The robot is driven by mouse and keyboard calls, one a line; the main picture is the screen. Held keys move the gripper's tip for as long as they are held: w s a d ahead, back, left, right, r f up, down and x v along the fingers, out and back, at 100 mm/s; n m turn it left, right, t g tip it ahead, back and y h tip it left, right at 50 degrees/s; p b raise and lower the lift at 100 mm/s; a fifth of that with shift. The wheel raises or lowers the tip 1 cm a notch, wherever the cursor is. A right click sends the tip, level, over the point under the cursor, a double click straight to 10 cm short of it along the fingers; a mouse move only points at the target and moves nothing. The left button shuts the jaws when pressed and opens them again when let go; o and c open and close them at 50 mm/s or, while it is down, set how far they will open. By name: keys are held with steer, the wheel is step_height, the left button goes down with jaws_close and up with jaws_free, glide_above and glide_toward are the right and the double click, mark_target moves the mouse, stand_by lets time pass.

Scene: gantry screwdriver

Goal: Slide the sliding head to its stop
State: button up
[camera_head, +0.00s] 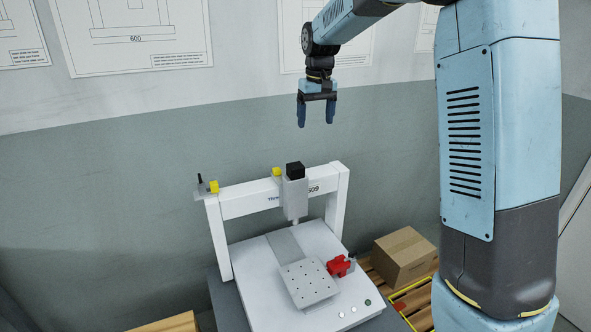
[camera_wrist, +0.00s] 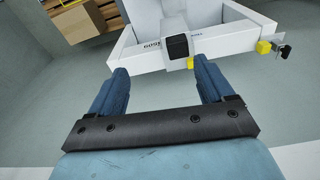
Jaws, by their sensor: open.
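The sliding head (camera_head: 294,195) is a grey-white block with a black top, on the white gantry beam (camera_head: 240,198). It sits right of the beam's middle, close to a yellow block (camera_head: 277,172) on its left. Another yellow block (camera_head: 214,186) is at the beam's left end. In the wrist view the head's black top (camera_wrist: 178,46) shows beyond the fingers, with the yellow end block (camera_wrist: 263,47) to the right. My gripper (camera_head: 316,112) is open and empty, pointing down, well above the gantry. In the wrist view my gripper (camera_wrist: 160,82) touches nothing.
Below the beam are a perforated grey plate (camera_head: 308,283) and a red part (camera_head: 340,266) on the white base (camera_head: 262,290). A cardboard box (camera_head: 404,257) sits on a pallet at right. A wall with posters is behind. The air around my gripper is clear.

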steer(key=g, duration=0.1)
glide_toward(296, 165)
steer(key=shift+n, duration=0.4)
step_height(296, 165, down, 11)
steer(key=shift+a+f, duration=0.15)
steer(key=shift+a, duration=0.05)
steer(key=shift+c, duration=0.5)
steer(key=c, duration=1.3)
